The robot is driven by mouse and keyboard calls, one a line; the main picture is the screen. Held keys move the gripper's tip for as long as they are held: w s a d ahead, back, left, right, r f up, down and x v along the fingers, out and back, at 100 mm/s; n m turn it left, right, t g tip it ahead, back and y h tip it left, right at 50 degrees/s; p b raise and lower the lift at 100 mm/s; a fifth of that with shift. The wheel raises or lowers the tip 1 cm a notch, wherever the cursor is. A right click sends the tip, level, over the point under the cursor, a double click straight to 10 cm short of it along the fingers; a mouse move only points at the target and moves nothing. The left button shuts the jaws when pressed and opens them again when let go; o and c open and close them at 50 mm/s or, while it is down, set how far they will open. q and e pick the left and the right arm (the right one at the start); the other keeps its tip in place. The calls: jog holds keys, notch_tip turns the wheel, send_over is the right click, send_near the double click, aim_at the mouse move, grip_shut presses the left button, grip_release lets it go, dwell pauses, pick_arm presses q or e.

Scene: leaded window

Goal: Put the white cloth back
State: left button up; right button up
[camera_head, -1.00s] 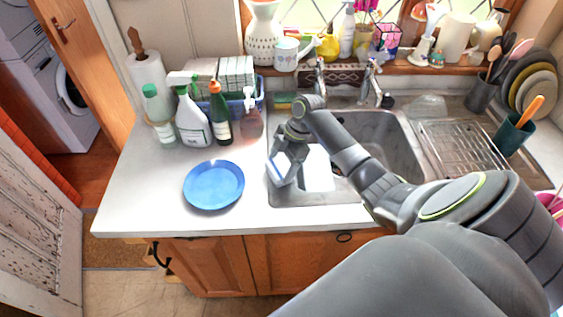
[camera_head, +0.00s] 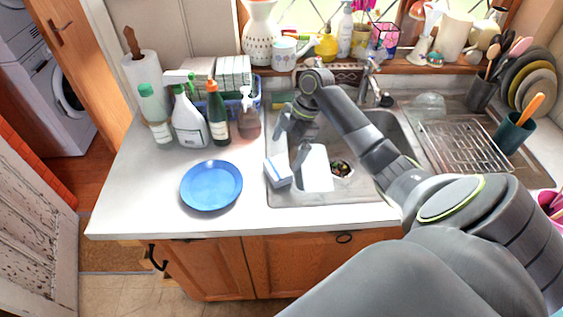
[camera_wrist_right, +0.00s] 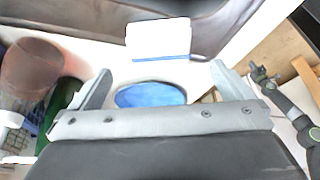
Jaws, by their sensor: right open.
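A white folded block with a blue edge (camera_head: 278,172), likely the white cloth, rests at the left rim of the sink. It also shows in the right wrist view (camera_wrist_right: 158,38), beyond the fingertips. A flat white sheet-like piece (camera_head: 316,168) lies beside it in the sink; I cannot tell whether it is cloth. My right gripper (camera_head: 289,146) is open and empty just behind and above the block, apart from it. In the right wrist view its fingers (camera_wrist_right: 158,88) stand wide with nothing between them. My left gripper is out of view.
A blue plate (camera_head: 211,186) lies on the counter left of the sink. Spray bottle (camera_head: 190,122), green bottle (camera_head: 218,118) and soap dispenser (camera_head: 248,117) stand behind it. The tap (camera_head: 369,82) rises behind the sink. A wire rack (camera_head: 465,146) is at right.

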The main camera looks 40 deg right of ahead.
jog(key=b+v, duration=0.1)
jog(key=v, duration=0.4)
jog(key=shift+d+r, duration=0.1)
jog(key=shift+r, duration=0.3)
